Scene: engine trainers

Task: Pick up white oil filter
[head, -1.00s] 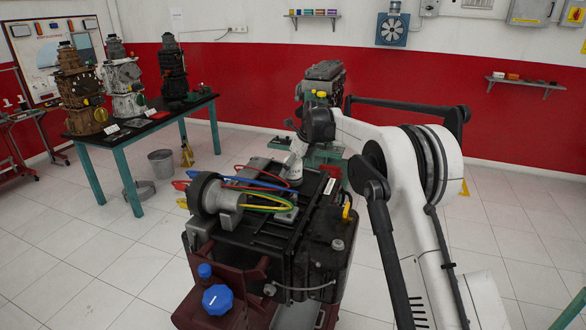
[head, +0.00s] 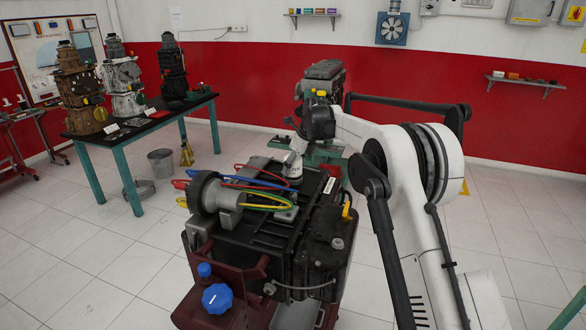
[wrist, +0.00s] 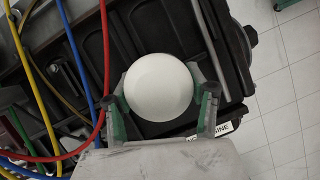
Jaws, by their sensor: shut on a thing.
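The white oil filter (wrist: 158,87) shows as a smooth, round, pale shape in the wrist view. It sits between the two fingers of my gripper (wrist: 158,100), which is shut on it from both sides. Behind the filter is the black ribbed top of the engine trainer (wrist: 100,60). In the head view my gripper is over the far right part of the engine trainer (head: 265,235).
Red, blue and yellow cables (wrist: 68,45) run left of my gripper, close to it. A cylindrical grey motor (head: 212,193) stands on the trainer's near left. Another engine (head: 322,85) stands behind. A table (head: 150,125) with several engines is at the left.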

